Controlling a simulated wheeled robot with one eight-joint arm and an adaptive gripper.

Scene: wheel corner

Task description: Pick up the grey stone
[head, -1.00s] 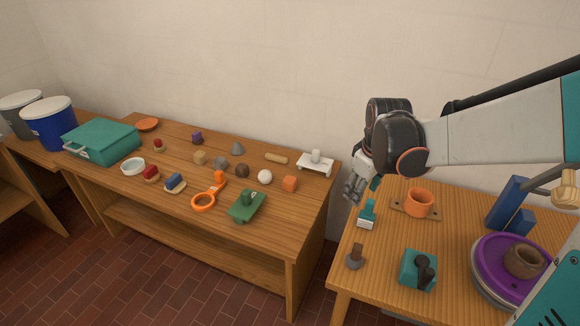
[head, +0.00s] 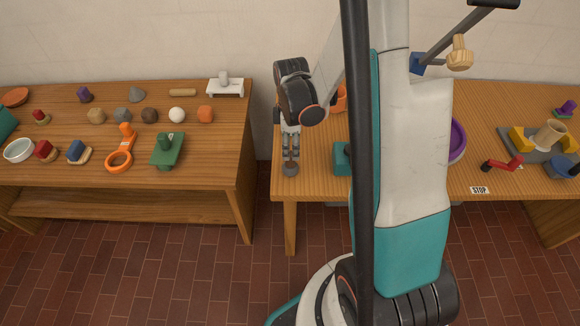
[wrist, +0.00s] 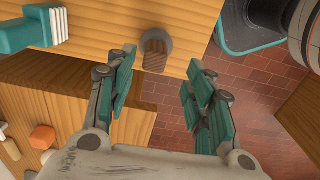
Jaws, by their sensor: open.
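The grey stone (head: 122,115) is a small faceted lump on the left wooden table, between a yellowish block and a brown ball. A grey cone (head: 136,94) stands behind it. My gripper (head: 290,152) is well to the right of the stone, pointing down at the left edge of the right table. In the wrist view its fingers (wrist: 162,58) are spread with nothing held between them. The stone cannot be made out in the wrist view.
A round grey piece with a wooden handle (head: 290,168) stands just below my fingertips. On the left table are a white ball (head: 177,115), an orange cube (head: 205,114), a green block tool (head: 167,151) and an orange ring tool (head: 119,158). A gap separates the tables.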

